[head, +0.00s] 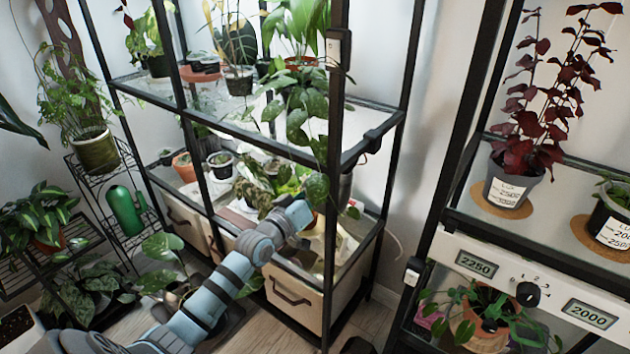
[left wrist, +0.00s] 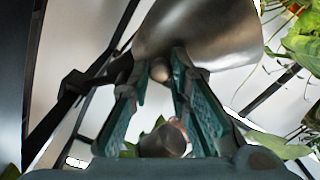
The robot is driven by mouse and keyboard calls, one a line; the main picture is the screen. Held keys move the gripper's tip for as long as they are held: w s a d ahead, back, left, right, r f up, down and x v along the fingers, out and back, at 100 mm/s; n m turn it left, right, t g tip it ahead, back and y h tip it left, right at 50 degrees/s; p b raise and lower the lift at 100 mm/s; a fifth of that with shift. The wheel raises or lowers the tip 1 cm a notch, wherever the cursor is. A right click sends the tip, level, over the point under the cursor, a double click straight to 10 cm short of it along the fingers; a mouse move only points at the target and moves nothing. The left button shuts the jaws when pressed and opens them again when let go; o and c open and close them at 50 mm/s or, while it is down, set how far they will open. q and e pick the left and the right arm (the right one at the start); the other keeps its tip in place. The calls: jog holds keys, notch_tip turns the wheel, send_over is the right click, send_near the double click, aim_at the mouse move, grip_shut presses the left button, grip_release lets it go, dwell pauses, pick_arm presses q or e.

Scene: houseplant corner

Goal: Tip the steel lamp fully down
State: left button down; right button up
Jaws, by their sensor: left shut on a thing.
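The steel lamp shows in the left wrist view as a brushed metal shade (left wrist: 200,30) at the top, its wide end to the right. My left gripper (left wrist: 160,70) is shut on a small rounded knob of the lamp just below the shade. A short metal cylinder (left wrist: 163,141) shows between the fingers, nearer the camera. In the head view my left arm reaches into the lower shelf of the middle rack, its wrist (head: 290,220) by the front post. Leaves and the post hide most of the lamp there. My right gripper is not in view.
The black rack's front post (head: 334,150) stands right beside my left wrist. Potted plants and the glass shelf (head: 235,118) are close above, with wooden drawers (head: 295,290) below. A second rack at the right holds a red-leaved plant (head: 530,120) and a dial panel (head: 500,275).

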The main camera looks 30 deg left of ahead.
pick_arm(q)
jog(key=shift+d+f+n+p, duration=0.2)
jog(key=shift+d+n+p, duration=0.15)
jog(key=shift+n, duration=0.25)
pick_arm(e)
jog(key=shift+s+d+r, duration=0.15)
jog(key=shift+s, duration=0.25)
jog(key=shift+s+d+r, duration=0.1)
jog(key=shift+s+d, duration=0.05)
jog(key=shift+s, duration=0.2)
pick_arm(q)
jog(key=c, duration=1.8)
grip_release()
jog(key=shift+d, duration=0.1)
jog(key=s, duration=0.7)
jog(key=shift+s+a, duration=0.2)
jog(key=shift+a, duration=0.05)
